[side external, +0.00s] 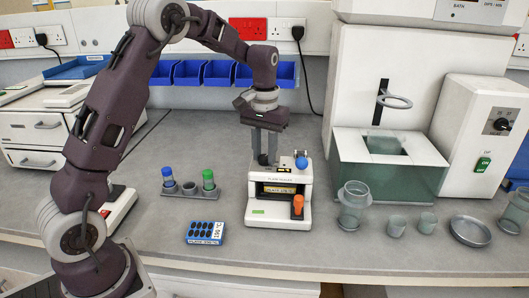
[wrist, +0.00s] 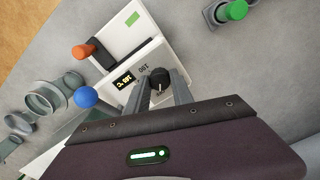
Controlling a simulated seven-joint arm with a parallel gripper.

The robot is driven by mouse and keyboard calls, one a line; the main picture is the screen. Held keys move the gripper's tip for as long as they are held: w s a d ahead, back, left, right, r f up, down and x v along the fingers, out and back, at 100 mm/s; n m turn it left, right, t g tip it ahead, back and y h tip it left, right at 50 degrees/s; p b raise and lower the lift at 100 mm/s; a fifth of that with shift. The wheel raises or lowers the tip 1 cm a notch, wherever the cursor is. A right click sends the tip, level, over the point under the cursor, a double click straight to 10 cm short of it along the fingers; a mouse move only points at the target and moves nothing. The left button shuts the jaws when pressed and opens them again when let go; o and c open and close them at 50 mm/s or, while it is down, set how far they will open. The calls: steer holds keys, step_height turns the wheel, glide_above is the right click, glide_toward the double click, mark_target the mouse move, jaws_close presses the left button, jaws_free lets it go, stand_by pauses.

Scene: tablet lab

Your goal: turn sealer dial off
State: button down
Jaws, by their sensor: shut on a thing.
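The plate sealer (side external: 281,218) is a small white machine on the bench, with a blue ball knob (side external: 302,163) and an orange-ended lever (side external: 298,205). In the wrist view its black round dial (wrist: 160,77) is on the top face and carries a short light pointer mark. My gripper (side external: 265,158) points down over the sealer's top. In the wrist view its two grey fingers lie on either side of the dial and are shut on it. The printed 100 (wrist: 143,69) is beside the dial. A small display (wrist: 124,79) is lit with yellow digits, too small to read surely.
A tube rack (side external: 190,190) with green- and blue-capped tubes and a blue box (side external: 205,233) stand left of the sealer. A glass jar (side external: 354,204), small beakers and a water bath (side external: 388,165) are to the right. The bench in front is mostly clear.

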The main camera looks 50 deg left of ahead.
mark_target(264, 157)
steer(key=shift+w+r, duration=0.1)
stand_by(0.3)
steer(key=c, duration=1.1)
jaws_free()
step_height(264, 157, up, 7)
steer(key=shift+f, duration=0.1)
steer(key=shift+s+d+r, duration=0.1)
steer(key=shift+s+r, duration=0.1)
steer(key=shift+r, duration=0.1)
steer(key=s+d+r+m+t, duration=0.15)
steer(key=s+d+r, duration=0.25)
steer(key=s, duration=0.4)
steer(key=s+d+r+m+t, duration=0.1)
steer(key=s+d+r+t, duration=0.1)
steer(key=s+d+r, duration=0.35)
steer(key=s+d+f+m+t, duration=0.1)
steer(key=s+f, duration=0.2)
steer(key=s, duration=0.4)
steer(key=s+d+f+m+t, duration=0.1)
steer(key=s+f, duration=0.2)
steer(key=s, duration=0.5)
